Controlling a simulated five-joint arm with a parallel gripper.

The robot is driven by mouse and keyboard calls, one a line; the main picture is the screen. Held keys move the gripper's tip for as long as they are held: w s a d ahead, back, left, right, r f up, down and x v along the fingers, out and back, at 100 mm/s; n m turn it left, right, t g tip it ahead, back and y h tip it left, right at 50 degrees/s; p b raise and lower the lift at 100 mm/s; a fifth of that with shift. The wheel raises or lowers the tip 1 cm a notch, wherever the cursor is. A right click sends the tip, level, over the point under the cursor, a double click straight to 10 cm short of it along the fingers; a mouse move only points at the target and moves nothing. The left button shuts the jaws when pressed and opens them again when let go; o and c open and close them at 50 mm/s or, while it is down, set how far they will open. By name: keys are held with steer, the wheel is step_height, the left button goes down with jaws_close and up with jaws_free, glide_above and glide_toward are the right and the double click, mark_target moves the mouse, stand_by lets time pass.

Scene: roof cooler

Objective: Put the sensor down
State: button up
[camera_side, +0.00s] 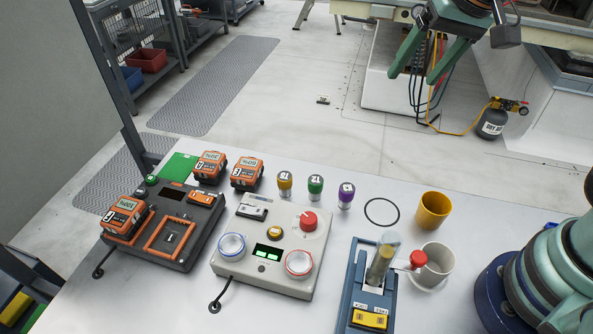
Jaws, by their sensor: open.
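My gripper (416,76) hangs high at the upper right, above and beyond the far side of the table. Its two green fingers are apart and nothing shows between them. I cannot tell which thing is the sensor; no label I can read names one. Orange-and-black units with small displays are on the table: one (125,214) sits on the left of a dark dock (184,258), and two more, one (209,165) and another (247,173), stand behind the dock. An orange-framed bay (169,239) on the dock holds no such unit.
A grey control box (237,205) with dials and a red knob (308,220) stands mid-table. A blue stand (352,290) holds a clear tube (384,260).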

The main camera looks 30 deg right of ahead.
steer(key=w+a+f+m+g, duration=0.35)
steer(key=w+a+m, duration=0.45)
steer(key=a, duration=0.3)
steer(key=m, duration=0.7)
glide_above(283, 176)
step_height(283, 176, down, 8)
steer(key=shift+g+h, duration=0.3)
steer(key=shift+g, duration=0.05)
steer(key=f, duration=0.7)
steer(key=shift+s+a, duration=0.1)
steer(key=shift+a, duration=0.2)
steer(key=shift+d+f, duration=0.2)
steer(key=shift+f, duration=1.2)
steer(key=shift+d+f, duration=0.15)
steer(key=shift+f, duration=1.25)
jaws_close()
